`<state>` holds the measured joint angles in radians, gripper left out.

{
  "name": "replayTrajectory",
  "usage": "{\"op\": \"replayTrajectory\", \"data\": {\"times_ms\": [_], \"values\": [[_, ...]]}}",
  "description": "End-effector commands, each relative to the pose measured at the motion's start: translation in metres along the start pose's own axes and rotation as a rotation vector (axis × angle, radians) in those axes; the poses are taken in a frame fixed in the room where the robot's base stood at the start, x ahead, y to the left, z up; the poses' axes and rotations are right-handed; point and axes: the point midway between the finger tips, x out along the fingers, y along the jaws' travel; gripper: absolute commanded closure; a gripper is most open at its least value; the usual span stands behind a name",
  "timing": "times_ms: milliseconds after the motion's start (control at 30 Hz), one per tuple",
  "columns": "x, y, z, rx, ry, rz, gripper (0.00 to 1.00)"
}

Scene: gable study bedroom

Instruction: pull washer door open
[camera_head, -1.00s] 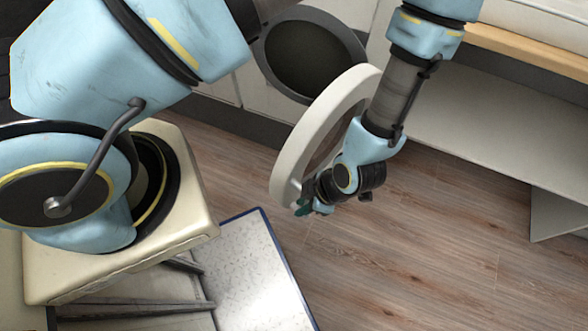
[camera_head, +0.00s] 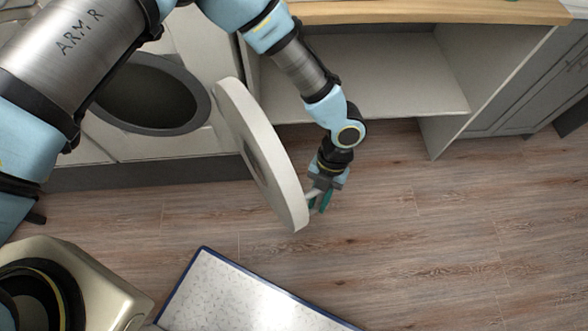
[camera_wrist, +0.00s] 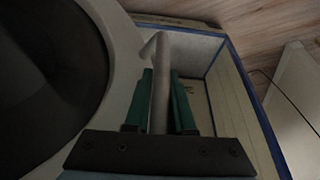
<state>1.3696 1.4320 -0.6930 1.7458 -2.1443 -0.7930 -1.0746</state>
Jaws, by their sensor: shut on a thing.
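The washer door (camera_head: 268,140), a thick off-white ring, stands swung out from the front of the washer. The washer's round dark opening (camera_head: 150,98) with its grey rim shows to the left of the door. My gripper (camera_head: 320,198) is at the door's outer edge, near its lower end. In the wrist view, the green fingers (camera_wrist: 159,105) are shut on the pale bar handle (camera_wrist: 161,75) of the door. The door's ring and dark middle fill the left of that view.
A blue-edged, speckled pale panel or box (camera_head: 250,300) lies at the lower middle. An open white cabinet (camera_head: 385,75) under a wooden worktop (camera_head: 430,12) stands behind my arm. The wooden floor (camera_head: 430,240) to the right is clear.

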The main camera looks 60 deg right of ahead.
Motion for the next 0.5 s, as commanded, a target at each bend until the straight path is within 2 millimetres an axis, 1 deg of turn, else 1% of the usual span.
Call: {"op": "replayTrajectory", "data": {"times_ms": [33, 200, 500], "values": [[-0.001, -0.004, 0.007, -0.013, -0.001, -0.009, 1.0], [-0.006, -0.01, 0.018, -0.044, 0.0, -0.021, 1.0], [-0.008, -0.011, 0.023, -0.054, -0.001, -0.024, 1.0]]}}
